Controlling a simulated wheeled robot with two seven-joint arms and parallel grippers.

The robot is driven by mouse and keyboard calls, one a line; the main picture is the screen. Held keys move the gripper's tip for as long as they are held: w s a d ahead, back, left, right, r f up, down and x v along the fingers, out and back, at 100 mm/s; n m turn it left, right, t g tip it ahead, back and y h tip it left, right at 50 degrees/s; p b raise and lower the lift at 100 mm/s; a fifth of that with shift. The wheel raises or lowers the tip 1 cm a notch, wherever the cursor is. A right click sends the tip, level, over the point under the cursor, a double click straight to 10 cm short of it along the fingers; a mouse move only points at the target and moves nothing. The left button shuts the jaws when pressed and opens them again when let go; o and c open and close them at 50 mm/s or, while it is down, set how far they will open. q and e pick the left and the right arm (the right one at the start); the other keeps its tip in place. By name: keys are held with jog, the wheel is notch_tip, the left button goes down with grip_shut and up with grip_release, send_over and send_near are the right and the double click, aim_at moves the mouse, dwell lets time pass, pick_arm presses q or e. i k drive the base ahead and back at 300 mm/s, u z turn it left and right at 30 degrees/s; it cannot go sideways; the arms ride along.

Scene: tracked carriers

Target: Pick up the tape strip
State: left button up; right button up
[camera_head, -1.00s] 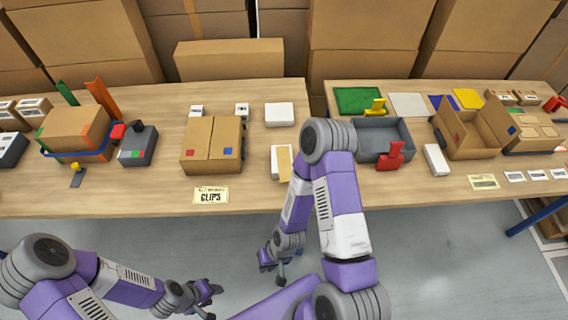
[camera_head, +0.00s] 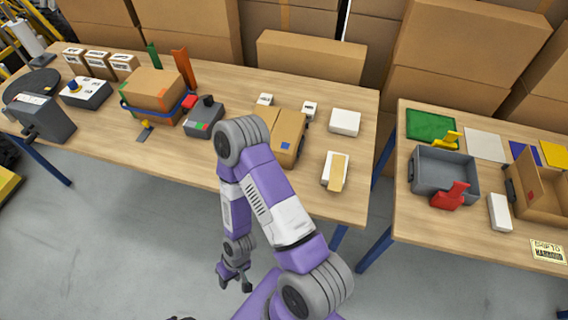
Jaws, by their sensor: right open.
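A flat tan strip (camera_head: 338,173), which looks like the tape strip, lies on a small white block (camera_head: 327,168) near the right end of the left table. My right gripper (camera_head: 235,281) is open and empty. It hangs low over the floor, in front of the table's front edge, well to the left of and below the strip in the picture.
The left table (camera_head: 345,205) also holds a strapped box (camera_head: 152,92), a grey device (camera_head: 203,118) and a white box (camera_head: 345,122). A gap separates it from the right table (camera_head: 415,225), which bears a grey tray (camera_head: 428,170) and an open carton. The floor in front is clear.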

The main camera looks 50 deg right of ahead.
aim_at(338, 162)
jog(key=u, duration=1.15)
jog(key=k, duration=1.45)
jog(key=z, duration=1.6)
